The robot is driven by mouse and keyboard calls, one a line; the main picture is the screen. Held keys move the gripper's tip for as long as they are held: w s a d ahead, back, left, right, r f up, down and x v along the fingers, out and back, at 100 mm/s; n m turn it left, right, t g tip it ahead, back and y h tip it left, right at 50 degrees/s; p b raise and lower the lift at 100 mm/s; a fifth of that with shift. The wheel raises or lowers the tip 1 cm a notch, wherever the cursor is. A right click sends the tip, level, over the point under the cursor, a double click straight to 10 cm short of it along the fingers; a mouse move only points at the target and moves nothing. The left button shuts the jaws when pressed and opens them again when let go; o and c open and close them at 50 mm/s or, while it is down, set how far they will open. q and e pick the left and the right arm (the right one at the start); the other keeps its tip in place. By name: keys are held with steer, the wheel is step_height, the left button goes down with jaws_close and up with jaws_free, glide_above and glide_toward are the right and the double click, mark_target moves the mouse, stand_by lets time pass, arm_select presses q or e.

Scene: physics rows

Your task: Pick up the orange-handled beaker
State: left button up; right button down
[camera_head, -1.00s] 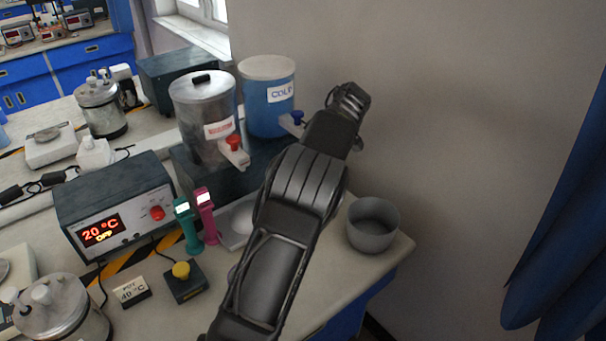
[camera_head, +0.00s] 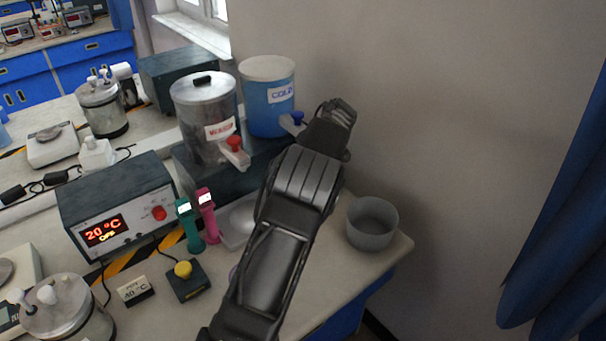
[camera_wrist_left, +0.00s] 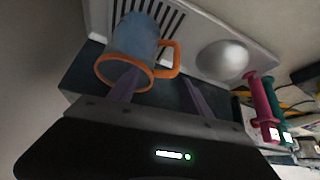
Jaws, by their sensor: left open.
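The orange-handled beaker shows in the left wrist view as a blue-grey cup (camera_wrist_left: 136,38) with an orange rim and an orange handle (camera_wrist_left: 173,58). It stands on a slotted tray (camera_wrist_left: 187,22). My left gripper (camera_wrist_left: 163,84) is open, with its two fingers apart near the beaker's mouth. One finger overlaps the mouth in the picture, and the other lies beyond the handle side. I cannot tell whether the first finger is inside the mouth. In the head view my left arm covers the beaker and the gripper's fingers. My right gripper is not in view.
The hot steel dispenser (camera_head: 203,112) and the blue cold dispenser (camera_head: 267,98) stand behind the tray. Green (camera_head: 190,228) and pink (camera_head: 207,215) handled tools stand left of my arm. A grey pot (camera_head: 371,224) sits at the table's right edge.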

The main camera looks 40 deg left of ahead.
arm_select(q)
jaws_close()
stand_by(0.4)
stand_by(0.9)
